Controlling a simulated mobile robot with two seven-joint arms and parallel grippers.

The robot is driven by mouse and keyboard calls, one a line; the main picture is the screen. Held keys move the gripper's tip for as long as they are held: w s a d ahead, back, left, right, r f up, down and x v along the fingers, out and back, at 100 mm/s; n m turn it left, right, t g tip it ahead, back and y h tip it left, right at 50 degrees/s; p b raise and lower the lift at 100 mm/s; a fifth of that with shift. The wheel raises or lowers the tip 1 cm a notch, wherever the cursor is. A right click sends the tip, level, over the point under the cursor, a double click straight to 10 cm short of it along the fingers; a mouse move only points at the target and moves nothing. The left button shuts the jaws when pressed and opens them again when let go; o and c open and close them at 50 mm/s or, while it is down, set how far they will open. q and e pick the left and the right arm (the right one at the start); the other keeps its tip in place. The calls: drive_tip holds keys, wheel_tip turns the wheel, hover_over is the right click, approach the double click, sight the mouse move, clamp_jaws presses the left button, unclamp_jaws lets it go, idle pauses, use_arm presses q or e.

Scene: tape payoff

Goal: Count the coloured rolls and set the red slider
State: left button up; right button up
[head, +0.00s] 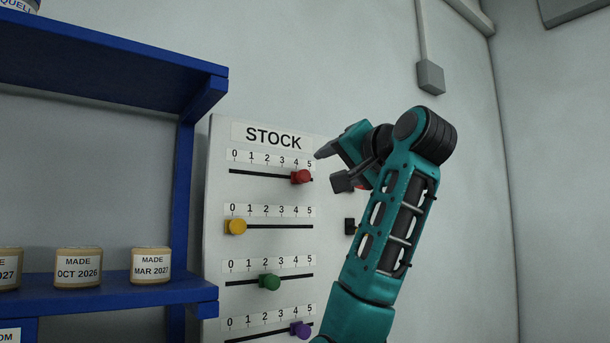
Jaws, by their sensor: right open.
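The STOCK board (218,190) hangs on the wall with number scales from 0 to 5. Its red slider (302,177) stands near the right end of the top track, around 4 to 5. The yellow slider (236,227) is at about 0, the green slider (270,282) at about 2, and the purple slider (300,329) near 4 to 5. My right gripper (326,169) is open and empty, just right of the red slider and apparently apart from it. My left gripper is out of view. No coloured rolls can be made out.
A blue shelf (115,292) on the left carries beige labelled containers, including one marked OCT 2026 (78,268) and one marked MAR 2027 (151,266). My right arm hides the board's right side, where a dark part (350,226) shows. A grey wall box (430,77) hangs higher up.

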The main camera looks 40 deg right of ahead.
sight(306, 175)
drive_tip(key=p+x, duration=0.2)
drive_tip(key=x, duration=0.7)
drive_tip(key=shift+w, duration=0.35)
drive_tip(key=shift+w+d, duration=0.2)
drive_tip(key=shift+w, duration=0.45)
drive_tip(key=shift+c, duration=0.3)
drive_tip(key=c, duration=0.4)
clamp_jaws()
